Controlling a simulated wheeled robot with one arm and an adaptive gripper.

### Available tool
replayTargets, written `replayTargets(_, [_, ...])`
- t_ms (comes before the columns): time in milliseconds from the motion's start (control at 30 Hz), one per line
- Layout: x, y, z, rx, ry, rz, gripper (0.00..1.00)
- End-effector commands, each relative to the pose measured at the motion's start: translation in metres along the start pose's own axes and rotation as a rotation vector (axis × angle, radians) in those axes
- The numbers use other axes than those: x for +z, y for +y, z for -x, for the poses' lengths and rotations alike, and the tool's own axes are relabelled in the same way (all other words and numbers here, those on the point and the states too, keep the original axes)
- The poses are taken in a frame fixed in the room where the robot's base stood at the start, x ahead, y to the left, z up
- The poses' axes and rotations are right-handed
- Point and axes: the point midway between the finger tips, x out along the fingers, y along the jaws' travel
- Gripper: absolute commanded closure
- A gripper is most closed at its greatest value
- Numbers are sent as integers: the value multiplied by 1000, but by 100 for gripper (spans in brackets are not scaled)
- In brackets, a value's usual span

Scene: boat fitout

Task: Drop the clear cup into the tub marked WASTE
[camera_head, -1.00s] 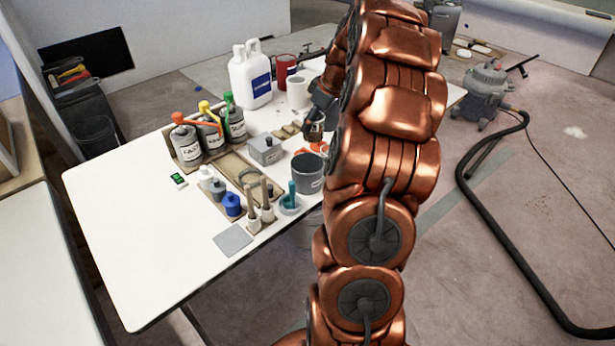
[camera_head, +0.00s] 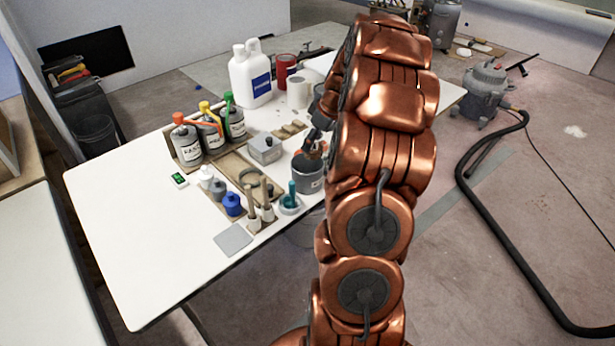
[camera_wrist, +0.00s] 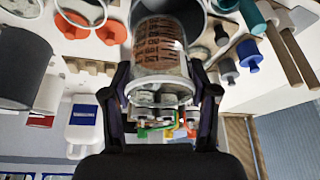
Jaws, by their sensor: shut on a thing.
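The clear cup (camera_wrist: 160,48), with reddish printed markings, is held between the two fingers of my gripper (camera_wrist: 163,88) in the wrist view. My gripper (camera_head: 315,142) in the head view is partly hidden by my arm. It is right above the grey tub (camera_head: 307,180), which stands on the white table and bears a small label too small to read. In the wrist view the tub's grey wall (camera_wrist: 195,18) shows behind the cup. I cannot tell how far the cup reaches inside the rim.
Left of the tub are a grey box (camera_head: 265,149), brushes and small bottles (camera_head: 231,204). Several capped bottles (camera_head: 186,143) stand in a holder. A white jug (camera_head: 250,78) and red mug (camera_head: 285,68) are behind. The table's front left is clear.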

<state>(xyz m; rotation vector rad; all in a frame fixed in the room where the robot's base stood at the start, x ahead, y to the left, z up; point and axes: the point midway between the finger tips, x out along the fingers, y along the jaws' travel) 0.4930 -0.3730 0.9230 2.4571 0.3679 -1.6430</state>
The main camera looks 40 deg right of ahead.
Motion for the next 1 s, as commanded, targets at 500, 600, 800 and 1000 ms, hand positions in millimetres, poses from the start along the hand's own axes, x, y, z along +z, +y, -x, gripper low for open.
replayTargets(500, [0, 0, 0, 1, 0, 0, 12])
replayTargets(600, [0, 0, 0, 1, 0, 0, 12])
replayTargets(800, [-1, 1, 12, 5, 2, 1, 12])
replayTargets(1000, [-2, 2, 47, 8, 4, 1, 12])
